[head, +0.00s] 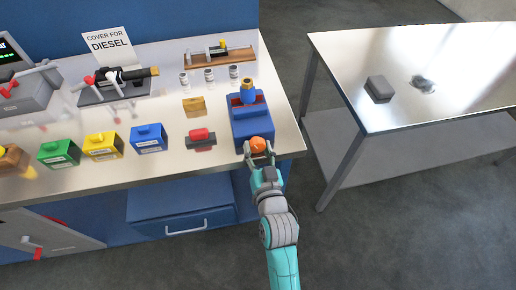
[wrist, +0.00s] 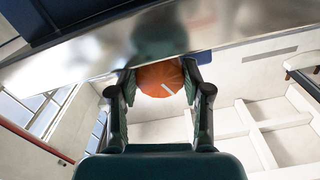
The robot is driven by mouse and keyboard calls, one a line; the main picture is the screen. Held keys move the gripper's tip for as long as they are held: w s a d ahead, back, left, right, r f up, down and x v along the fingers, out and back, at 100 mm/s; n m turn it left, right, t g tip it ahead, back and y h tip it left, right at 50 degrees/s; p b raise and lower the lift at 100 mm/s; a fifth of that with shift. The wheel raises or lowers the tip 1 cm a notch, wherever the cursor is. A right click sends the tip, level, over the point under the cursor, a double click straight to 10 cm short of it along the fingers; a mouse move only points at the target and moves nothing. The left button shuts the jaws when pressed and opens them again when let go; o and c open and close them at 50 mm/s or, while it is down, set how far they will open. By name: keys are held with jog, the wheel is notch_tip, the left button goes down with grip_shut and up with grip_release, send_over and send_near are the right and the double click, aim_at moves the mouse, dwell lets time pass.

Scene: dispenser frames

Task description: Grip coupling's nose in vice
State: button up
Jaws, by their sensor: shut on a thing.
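The blue vice (head: 254,126) stands at the bench's front right corner. A brass and dark coupling (head: 247,89) stands upright at its jaws; whether the jaws press on its nose I cannot tell. The vice's orange knob (head: 258,144) faces the front edge. My gripper (head: 259,153) is shut on this knob, one finger on each side. The coupling is not visible in the wrist view.
A red block on a dark plate (head: 201,138) and a wooden block (head: 194,106) lie left of the vice. Blue, yellow and green boxes stand further left. A second table (head: 430,100) at the right bears a grey box (head: 379,88). Open floor lies between the tables.

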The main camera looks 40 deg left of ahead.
jog(key=o, duration=1.2)
jog(key=shift+c, duration=0.2)
jog(key=v, duration=1.2)
